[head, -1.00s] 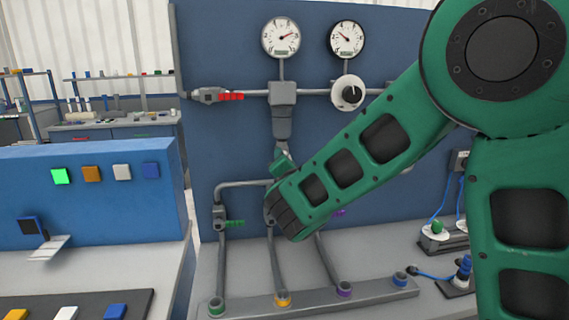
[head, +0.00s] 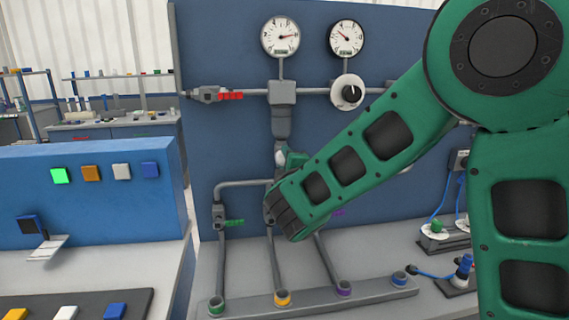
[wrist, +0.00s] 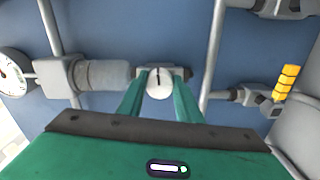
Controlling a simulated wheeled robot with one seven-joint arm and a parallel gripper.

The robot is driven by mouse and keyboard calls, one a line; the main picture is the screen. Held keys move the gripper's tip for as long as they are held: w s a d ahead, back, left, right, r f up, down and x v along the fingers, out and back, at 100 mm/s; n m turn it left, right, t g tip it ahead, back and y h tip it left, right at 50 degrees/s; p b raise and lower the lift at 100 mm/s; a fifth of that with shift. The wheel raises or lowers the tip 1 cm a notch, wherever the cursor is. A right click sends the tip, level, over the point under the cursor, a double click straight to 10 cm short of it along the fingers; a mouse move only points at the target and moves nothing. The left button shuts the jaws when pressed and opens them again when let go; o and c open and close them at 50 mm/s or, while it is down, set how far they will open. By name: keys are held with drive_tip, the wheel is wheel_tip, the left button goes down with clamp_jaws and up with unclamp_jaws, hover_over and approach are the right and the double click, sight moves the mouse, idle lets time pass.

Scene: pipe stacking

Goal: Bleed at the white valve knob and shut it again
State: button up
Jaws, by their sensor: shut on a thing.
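In the wrist view, the white valve knob (wrist: 159,86) with a dark mark line sits between the two green fingers of my gripper (wrist: 161,76). The fingers are shut on its two sides. The knob is on a fitting in line with a thick grey pipe body (wrist: 103,74). In the head view, my gripper (head: 292,159) shows only in part below the grey vertical fitting (head: 282,122), and my green arm hides the rest. The knob cannot be made out clearly there. The left pressure gauge (head: 281,37) stands above that pipe, with its needle pointing right.
A second gauge (head: 346,38) stands above a round white dial with a black knob (head: 351,93). A red-handled valve (head: 231,96) is at upper left, a green-handled one (head: 234,223) at lower left. A yellow handle (wrist: 286,82) shows at right in the wrist view.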

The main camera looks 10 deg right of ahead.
drive_tip(key=shift+d+f+m, duration=0.25)
drive_tip(key=shift+f+m, duration=0.05)
drive_tip(key=shift+m, duration=0.3)
drive_tip(key=o, duration=0.9)
drive_tip(key=shift+o, duration=0.7)
drive_tip(key=shift+a+r, duration=0.1)
drive_tip(key=s, duration=1)
drive_tip(key=shift+s+d, duration=0.25)
drive_tip(key=shift+s, duration=0.1)
drive_tip(key=shift+d+m, duration=0.1)
drive_tip(key=shift+m, duration=0.2)
